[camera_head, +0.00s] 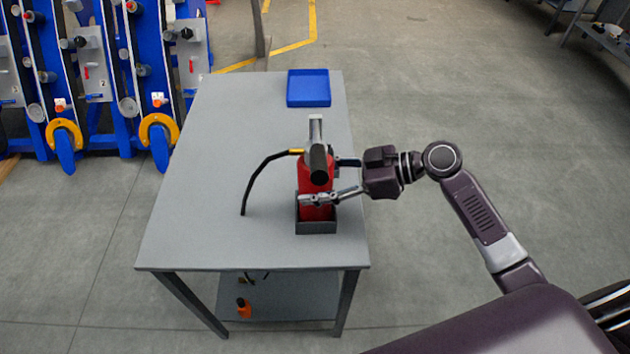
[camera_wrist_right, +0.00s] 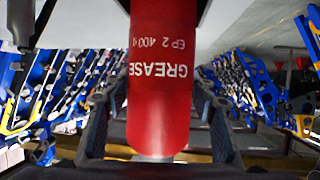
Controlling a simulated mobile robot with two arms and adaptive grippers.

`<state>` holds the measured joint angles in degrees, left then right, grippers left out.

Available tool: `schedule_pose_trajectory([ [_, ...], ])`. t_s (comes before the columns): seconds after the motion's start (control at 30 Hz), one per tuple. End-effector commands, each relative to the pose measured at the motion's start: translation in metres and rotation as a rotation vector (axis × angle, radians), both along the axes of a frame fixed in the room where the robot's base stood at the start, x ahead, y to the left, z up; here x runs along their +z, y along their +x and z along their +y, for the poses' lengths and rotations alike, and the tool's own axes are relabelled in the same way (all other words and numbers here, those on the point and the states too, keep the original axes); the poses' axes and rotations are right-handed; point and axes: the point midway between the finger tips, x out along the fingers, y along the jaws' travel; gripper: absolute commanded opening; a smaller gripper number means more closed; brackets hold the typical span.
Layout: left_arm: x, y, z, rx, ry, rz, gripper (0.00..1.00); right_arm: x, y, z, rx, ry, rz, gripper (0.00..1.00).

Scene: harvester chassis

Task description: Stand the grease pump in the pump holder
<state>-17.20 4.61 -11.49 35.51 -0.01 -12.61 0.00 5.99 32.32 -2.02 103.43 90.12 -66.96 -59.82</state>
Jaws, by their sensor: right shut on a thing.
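The grease pump (camera_head: 314,182) is a red cylinder with a grey head, a dark handle and a black hose hanging left. It is upright at the right side of the grey table. The pump holder (camera_head: 316,227) is a dark, open box under it; its front wall hides the pump's lower end, and I cannot tell whether the pump rests on its bottom. My right gripper (camera_head: 332,181) comes from the right, shut around the pump's body. In the right wrist view the red pump body (camera_wrist_right: 158,85) shows upside-down lettering between the fingers. My left gripper is out of view.
The grey table (camera_head: 205,190) is mostly clear on its left. A blue tray (camera_head: 308,88) sits at its far end. A lower shelf (camera_head: 285,300) carries a small orange item (camera_head: 243,308). Blue machine frames (camera_head: 130,75) stand behind at left. Open floor lies right.

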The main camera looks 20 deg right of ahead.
Motion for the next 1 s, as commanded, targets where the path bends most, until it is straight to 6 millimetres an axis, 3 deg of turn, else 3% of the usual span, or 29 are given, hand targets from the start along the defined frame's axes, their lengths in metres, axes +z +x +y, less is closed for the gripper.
schedule_pose_trajectory([
  [0.27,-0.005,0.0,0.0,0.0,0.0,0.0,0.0,0.0,0.001,0.001,-0.001,0.007,-0.009,0.0],
  [0.3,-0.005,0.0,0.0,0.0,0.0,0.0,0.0,0.001,0.001,0.001,-0.001,0.007,-0.009,0.53],
  [0.47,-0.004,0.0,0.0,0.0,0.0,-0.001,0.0,0.0,0.001,0.0,-0.001,0.005,-0.006,0.7],
  [0.8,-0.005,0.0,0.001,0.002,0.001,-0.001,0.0,-0.006,-0.002,-0.002,0.0,-0.005,0.005,0.72],
  [1.0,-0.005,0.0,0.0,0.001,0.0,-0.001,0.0,0.005,-0.011,-0.025,-0.001,-0.004,0.003,0.72],
])
